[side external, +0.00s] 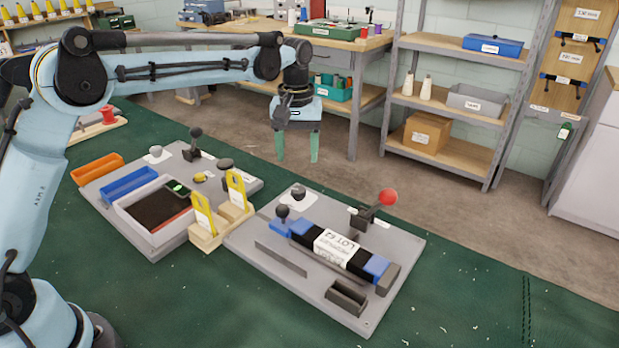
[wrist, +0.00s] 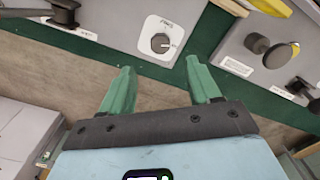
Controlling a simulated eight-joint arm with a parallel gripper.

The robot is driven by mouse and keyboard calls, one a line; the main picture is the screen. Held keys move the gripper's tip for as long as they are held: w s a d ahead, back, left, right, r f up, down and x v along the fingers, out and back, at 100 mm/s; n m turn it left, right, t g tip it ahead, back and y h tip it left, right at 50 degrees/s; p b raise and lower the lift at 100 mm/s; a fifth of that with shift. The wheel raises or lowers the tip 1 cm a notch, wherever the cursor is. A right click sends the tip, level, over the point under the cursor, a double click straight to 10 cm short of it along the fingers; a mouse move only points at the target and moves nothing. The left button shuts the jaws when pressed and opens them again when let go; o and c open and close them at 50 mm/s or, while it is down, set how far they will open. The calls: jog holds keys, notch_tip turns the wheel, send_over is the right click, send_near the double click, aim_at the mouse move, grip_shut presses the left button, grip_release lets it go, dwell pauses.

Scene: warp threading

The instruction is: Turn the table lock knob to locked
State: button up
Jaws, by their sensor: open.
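A round dark knob on a white label plate (side external: 298,194) sits near the far edge of the right grey board; I take it to be the table lock knob. In the wrist view the knob (wrist: 160,43) is near the top centre, just beyond my fingertips. Its label is too small to read, so its setting is unclear. My gripper (side external: 297,160) has two green fingers spread apart and empty, above and beyond the board's far edge. In the wrist view my gripper (wrist: 160,67) is open, with the knob about in line with the gap.
A red-ball lever (side external: 388,197) stands right of the knob, and a small black knob (side external: 283,212) is close to its left. A blue-ended roll labelled LOT 62 (side external: 335,247) lies in front. Yellow upright pieces (side external: 236,190) stand between the right board and the left board (side external: 100,192).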

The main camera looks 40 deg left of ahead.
aim_at(298, 190)
notch_tip(298, 190, down, 9)
jog(key=shift+f, duration=0.15)
dwell(0.4)
jog(key=c, duration=1)
jog(key=shift+m, duration=2.3)
jog(key=shift+c, duration=0.2)
jog(key=o, duration=1)
jog(key=shift+o, duration=0.2)
